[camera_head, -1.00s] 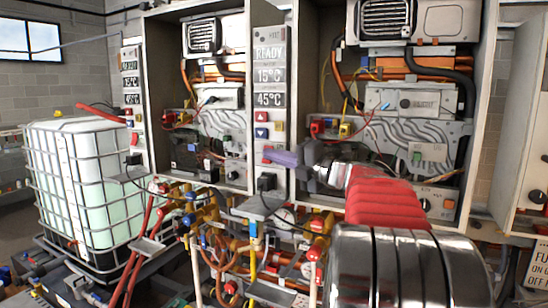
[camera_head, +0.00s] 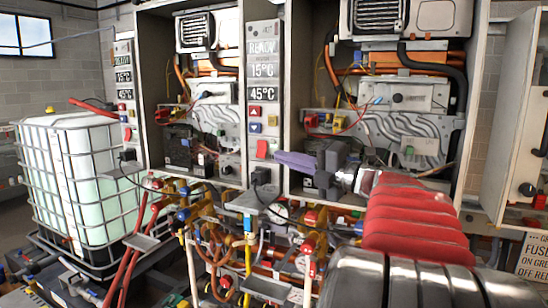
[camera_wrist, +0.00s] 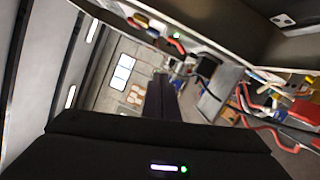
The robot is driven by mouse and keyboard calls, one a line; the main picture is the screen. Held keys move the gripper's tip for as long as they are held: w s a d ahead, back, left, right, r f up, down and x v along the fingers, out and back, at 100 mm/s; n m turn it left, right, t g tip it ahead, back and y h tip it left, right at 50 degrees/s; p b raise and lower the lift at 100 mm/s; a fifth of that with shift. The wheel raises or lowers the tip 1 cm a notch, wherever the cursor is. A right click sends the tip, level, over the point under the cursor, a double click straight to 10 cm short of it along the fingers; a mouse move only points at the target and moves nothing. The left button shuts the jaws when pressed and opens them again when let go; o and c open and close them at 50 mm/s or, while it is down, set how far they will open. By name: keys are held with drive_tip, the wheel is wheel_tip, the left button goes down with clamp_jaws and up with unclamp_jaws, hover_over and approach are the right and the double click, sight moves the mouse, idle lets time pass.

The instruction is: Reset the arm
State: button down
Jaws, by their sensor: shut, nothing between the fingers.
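My gripper (camera_head: 296,161) is in the middle of the head view, at the end of my arm with its red ribbed sleeve. It points left, in front of the lower part of the right open heater cabinet (camera_head: 400,135). Its purple-grey fingers are together with nothing between them. In the wrist view the closed fingers (camera_wrist: 161,100) show as a dark shape pointing away into the room. The display panel (camera_head: 263,90) reading READY, 15°C and 45°C stands just left of the fingertips. I cannot tell whether the fingers touch anything.
A white caged tank (camera_head: 85,165) stands at the left. Several pipes and valves (camera_head: 225,220) with red, blue and yellow parts run below the cabinets. A second open heater cabinet (camera_head: 205,110) is left of the panel. A cabinet door (camera_head: 515,120) hangs open at the right.

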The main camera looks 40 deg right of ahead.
drive_tip(key=shift+s+d, duration=0.1)
drive_tip(key=shift+s, duration=0.75)
drive_tip(key=w+a+r+m+t+h, duration=0.2)
drive_tip(key=w+a+r+m+h, duration=0.3)
drive_tip(key=m, duration=0.3)
drive_tip(key=w+a+f+m+g+h, duration=0.25)
drive_tip(key=a+f+m+h, duration=0.2)
drive_tip(key=m, duration=0.45)
drive_tip(key=s+a+f+m+g+y, duration=0.2)
drive_tip(key=s+a+f+g, duration=0.2)
drive_tip(key=s+a+f, duration=0.3)
drive_tip(key=s+a+f+m+g+y, duration=0.2)
drive_tip(key=s+a+f+g, duration=0.2)
drive_tip(key=s+a+f, duration=0.3)
drive_tip(key=s+a+f+m+g+y, duration=0.2)
drive_tip(key=s+a+f+g, duration=0.2)
drive_tip(key=s+a+f, duration=0.3)
drive_tip(key=a+f, duration=0.4)
drive_tip(key=f, duration=0.5)
drive_tip(key=shift+a+f, duration=0.25)
drive_tip(key=shift+f, duration=0.05)
drive_tip(key=shift+g+y, duration=0.25)
